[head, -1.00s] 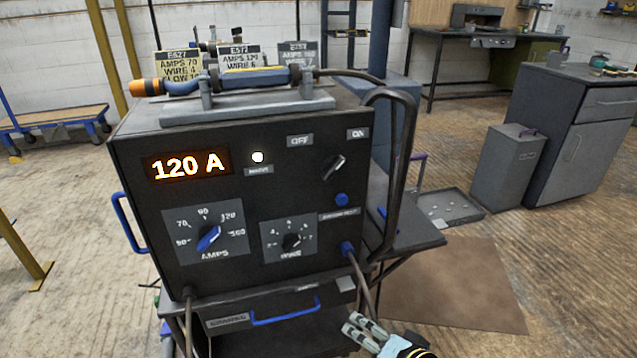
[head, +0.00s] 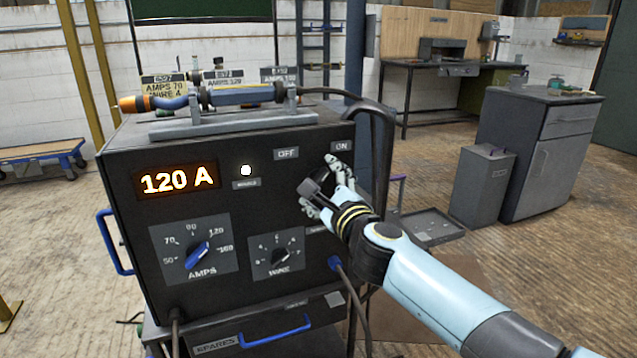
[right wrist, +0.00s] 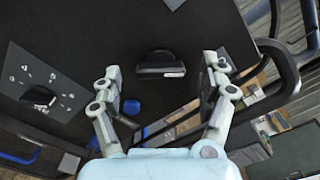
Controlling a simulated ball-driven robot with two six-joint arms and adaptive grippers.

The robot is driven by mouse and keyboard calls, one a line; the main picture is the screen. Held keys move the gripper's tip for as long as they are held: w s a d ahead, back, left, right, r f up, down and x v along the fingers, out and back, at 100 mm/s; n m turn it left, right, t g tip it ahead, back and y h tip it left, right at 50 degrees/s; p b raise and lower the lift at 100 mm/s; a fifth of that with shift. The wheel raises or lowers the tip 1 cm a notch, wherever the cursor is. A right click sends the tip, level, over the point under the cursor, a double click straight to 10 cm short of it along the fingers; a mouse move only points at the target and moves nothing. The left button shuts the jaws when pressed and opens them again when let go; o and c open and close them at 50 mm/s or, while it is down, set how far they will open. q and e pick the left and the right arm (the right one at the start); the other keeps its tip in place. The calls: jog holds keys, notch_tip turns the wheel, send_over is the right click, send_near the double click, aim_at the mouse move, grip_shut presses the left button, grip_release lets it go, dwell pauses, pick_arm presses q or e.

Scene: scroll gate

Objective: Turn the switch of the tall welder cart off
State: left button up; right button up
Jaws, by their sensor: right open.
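The welder cart (head: 130,235) stands in front of me, with a dark front panel, an orange 120 A display (head: 177,181) and a lit white lamp (head: 246,170). An OFF label (head: 287,154) and an ON label (head: 342,147) sit at its upper right. My right gripper (head: 323,186) is open at the panel below these labels and largely covers the switch in the head view. In the right wrist view, the dark switch knob (right wrist: 160,66) shows between the spread fingers of the gripper (right wrist: 162,72), apart from both. My left gripper is not in view.
The AMPS knob (head: 198,255) and WIRE knob (head: 278,255) are lower on the panel. A bent dark handle (head: 383,140) rises at the cart's right edge, near my arm. A torch (head: 235,95) lies on top. A grey cabinet (head: 540,150) stands at the right.

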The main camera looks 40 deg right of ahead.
aim_at(318, 180)
jog(key=shift+x, duration=1.05)
jog(key=shift+c, duration=0.3)
jog(key=c, duration=1.1)
